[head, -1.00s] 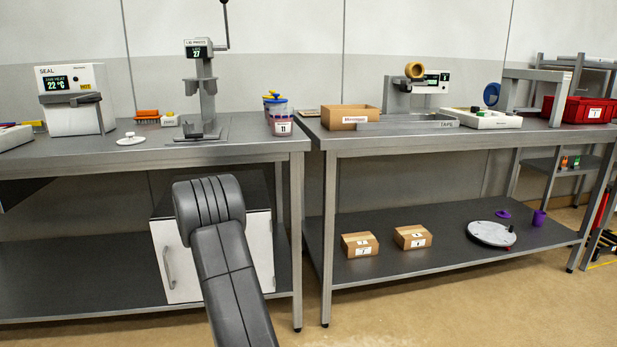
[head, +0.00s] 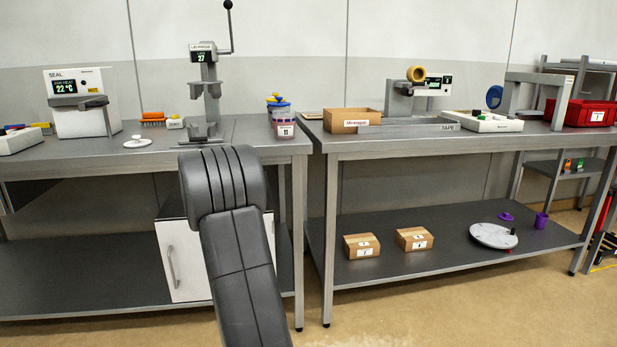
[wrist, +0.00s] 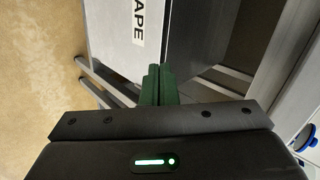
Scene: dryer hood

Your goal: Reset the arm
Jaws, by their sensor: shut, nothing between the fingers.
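My gripper (wrist: 158,84) shows in the wrist view as two green fingers pressed together, with nothing between them. It is shut and empty. In the wrist view a grey panel with a TAPE label (wrist: 138,22) lies beyond the fingertips, apart from them as far as I can tell. In the head view only my dark arm link shows, rising from the bottom middle in front of the left bench; the gripper is out of that view.
The left bench (head: 70,168) holds a SEAL machine (head: 82,120) and a lever press (head: 205,100). The right bench (head: 460,143) holds a cardboard box (head: 350,114), a tape station (head: 400,105) and a red crate (head: 580,114). Boxes (head: 361,246) stand on its lower shelf. Floor in front is clear.

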